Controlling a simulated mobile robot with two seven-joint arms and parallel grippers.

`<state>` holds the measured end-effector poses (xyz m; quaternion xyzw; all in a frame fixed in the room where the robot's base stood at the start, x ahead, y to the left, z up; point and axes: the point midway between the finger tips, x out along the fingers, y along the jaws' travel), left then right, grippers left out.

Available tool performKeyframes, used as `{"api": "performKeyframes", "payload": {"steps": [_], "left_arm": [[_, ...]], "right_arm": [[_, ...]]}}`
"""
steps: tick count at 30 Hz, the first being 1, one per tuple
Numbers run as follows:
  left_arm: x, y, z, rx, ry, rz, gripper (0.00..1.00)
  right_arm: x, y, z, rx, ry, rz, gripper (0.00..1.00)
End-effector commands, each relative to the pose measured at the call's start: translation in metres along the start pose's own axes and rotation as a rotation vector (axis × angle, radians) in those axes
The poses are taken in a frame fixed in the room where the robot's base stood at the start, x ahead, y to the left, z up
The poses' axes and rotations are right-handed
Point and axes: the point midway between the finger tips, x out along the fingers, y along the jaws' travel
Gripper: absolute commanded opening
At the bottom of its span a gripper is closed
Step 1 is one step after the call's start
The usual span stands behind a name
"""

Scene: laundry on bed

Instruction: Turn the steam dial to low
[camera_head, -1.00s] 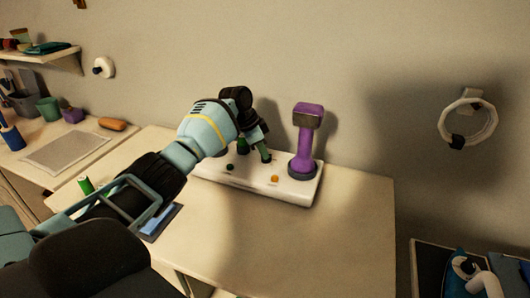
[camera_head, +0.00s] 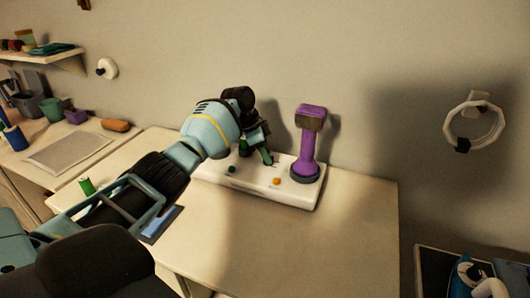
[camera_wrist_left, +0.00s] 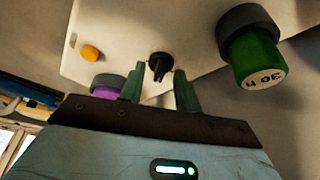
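A white control panel (camera_head: 222,178) sits on the wooden desk. The small black dial (camera_wrist_left: 158,64) on it shows in the left wrist view, its pointer towards the gripper. I cannot read any setting marks. My left gripper (camera_head: 268,160) is over the panel with its fingers pointing down; in the left wrist view the green fingers (camera_wrist_left: 159,88) are apart, one on each side of the dial. I cannot tell whether they touch it. The gripper hides the dial in the head view. My right gripper is not in view.
A purple-handled lever (camera_head: 305,150) stands right of the gripper. A green knob marked 30 N (camera_wrist_left: 256,55) is close beside the fingers. The desk (camera_head: 300,245) in front is clear.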

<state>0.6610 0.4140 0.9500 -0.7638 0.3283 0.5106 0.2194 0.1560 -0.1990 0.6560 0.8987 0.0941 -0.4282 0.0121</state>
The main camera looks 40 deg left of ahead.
Motion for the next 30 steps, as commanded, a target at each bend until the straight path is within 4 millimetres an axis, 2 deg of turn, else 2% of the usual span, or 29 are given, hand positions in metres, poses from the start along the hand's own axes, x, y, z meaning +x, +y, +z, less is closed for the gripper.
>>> {"api": "performKeyframes", "payload": {"steps": [8,21,30], "left_arm": [[-0.004,0.0,0.0,0.0,0.001,-0.001,0.33],[-0.066,0.0,-0.001,0.001,0.003,-0.002,0.33],[-0.078,0.0,0.0,0.0,0.0,0.0,0.33]], "right_arm": [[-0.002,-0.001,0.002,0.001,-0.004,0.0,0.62],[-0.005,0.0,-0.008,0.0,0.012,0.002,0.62],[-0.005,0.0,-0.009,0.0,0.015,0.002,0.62]]}}
